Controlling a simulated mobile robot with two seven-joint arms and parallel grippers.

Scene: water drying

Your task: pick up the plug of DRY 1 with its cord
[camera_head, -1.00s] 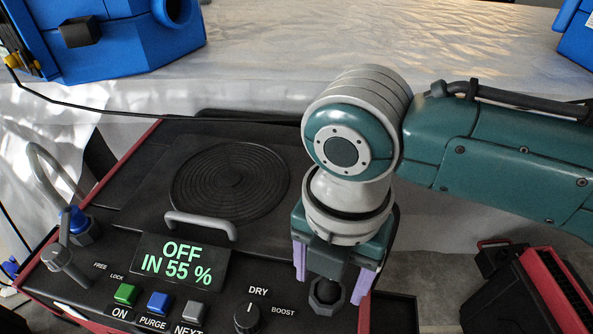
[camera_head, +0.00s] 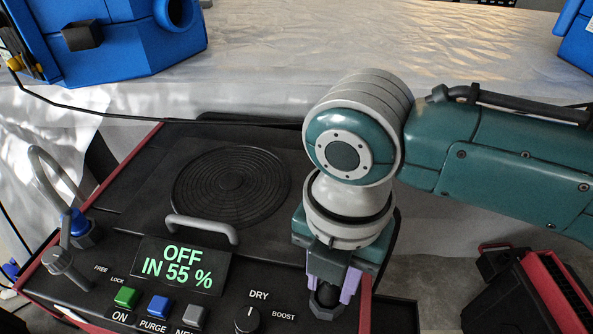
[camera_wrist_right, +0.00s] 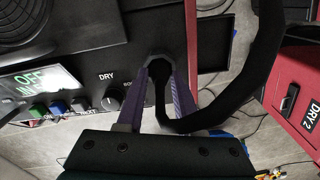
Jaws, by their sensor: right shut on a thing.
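The dark plug (camera_head: 326,297) sits at the front right of the black machine with red edges (camera_head: 132,158). The machine's panel reads "OFF IN 55 %"; no DRY 1 label shows. My right gripper (camera_head: 329,294) points down and is shut on the plug, its purple fingers on either side. In the right wrist view the plug (camera_wrist_right: 159,68) is between the fingertips, and its thick black cord (camera_wrist_right: 268,65) loops away to the right. Whether the plug still touches the panel is hard to tell. My left gripper is not in view.
A knob marked DRY (camera_head: 247,319) and several buttons lie left of the gripper. A grey handle (camera_head: 202,226) rises behind the display. A red and black unit (camera_head: 530,290), labelled DRY 2 in the wrist view (camera_wrist_right: 297,95), stands at the right. Blue machines (camera_head: 130,45) stand at the back.

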